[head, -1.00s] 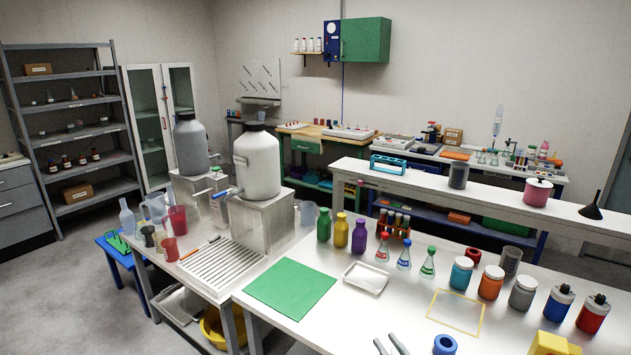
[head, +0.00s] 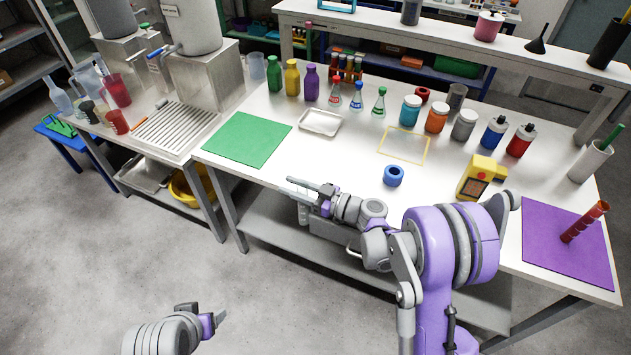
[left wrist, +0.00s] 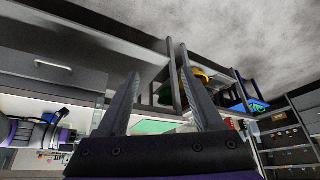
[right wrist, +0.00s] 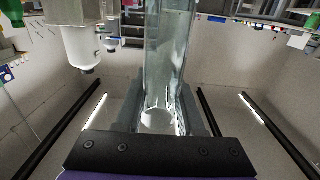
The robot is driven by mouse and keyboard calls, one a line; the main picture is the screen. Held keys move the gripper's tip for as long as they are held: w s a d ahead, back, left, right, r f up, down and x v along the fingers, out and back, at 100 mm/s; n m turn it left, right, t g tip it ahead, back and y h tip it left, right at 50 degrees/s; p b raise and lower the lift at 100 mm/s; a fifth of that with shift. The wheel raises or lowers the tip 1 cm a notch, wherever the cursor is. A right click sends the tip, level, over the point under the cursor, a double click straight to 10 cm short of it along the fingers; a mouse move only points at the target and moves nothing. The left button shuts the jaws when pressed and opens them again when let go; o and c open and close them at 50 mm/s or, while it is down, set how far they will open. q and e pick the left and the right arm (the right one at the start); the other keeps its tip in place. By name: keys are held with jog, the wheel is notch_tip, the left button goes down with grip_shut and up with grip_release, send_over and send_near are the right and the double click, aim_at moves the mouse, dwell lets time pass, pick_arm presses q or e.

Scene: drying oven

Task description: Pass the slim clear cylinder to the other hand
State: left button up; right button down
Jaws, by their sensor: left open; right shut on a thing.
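My right gripper (head: 306,190) is shut on the slim clear cylinder (head: 290,188), in front of the bench's near edge. The cylinder is faint in the head view. The right wrist view shows the clear cylinder (right wrist: 169,50) large, rising between the fingers of the right gripper (right wrist: 162,108). My left gripper (head: 220,318) is low in the head view, over the floor, left of and apart from the cylinder. The left wrist view shows the left gripper (left wrist: 160,82) open, with nothing between its fingers.
The white bench holds a green mat (head: 247,138), metal tray (head: 320,122), blue ring (head: 394,175), yellow device (head: 480,177) and purple mat (head: 562,245). Bottles and flasks stand behind. A lower shelf (head: 275,220) runs under the bench. Open floor (head: 90,260) lies at the left.

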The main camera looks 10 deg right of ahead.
pick_arm(q)
jog(key=shift+o, duration=0.5)
jog(key=w+d+f+m+t+y, duration=0.1)
jog(key=w+m+y, duration=0.2)
jog(key=w+m, duration=0.6)
jog(key=m+t, duration=1.1)
jog(key=m, duration=1.4)
send_near(303, 206)
jog(key=shift+y, duration=0.4)
jog(key=x, duration=1.2)
jog(key=shift+d, duration=0.2)
pick_arm(e)
jog(key=shift+w+a+f+n+g+y, duration=0.15)
jog(key=shift+a+n+g+y, duration=0.15)
jog(key=shift+a+n+g, duration=0.4)
jog(key=shift+a, duration=0.1)
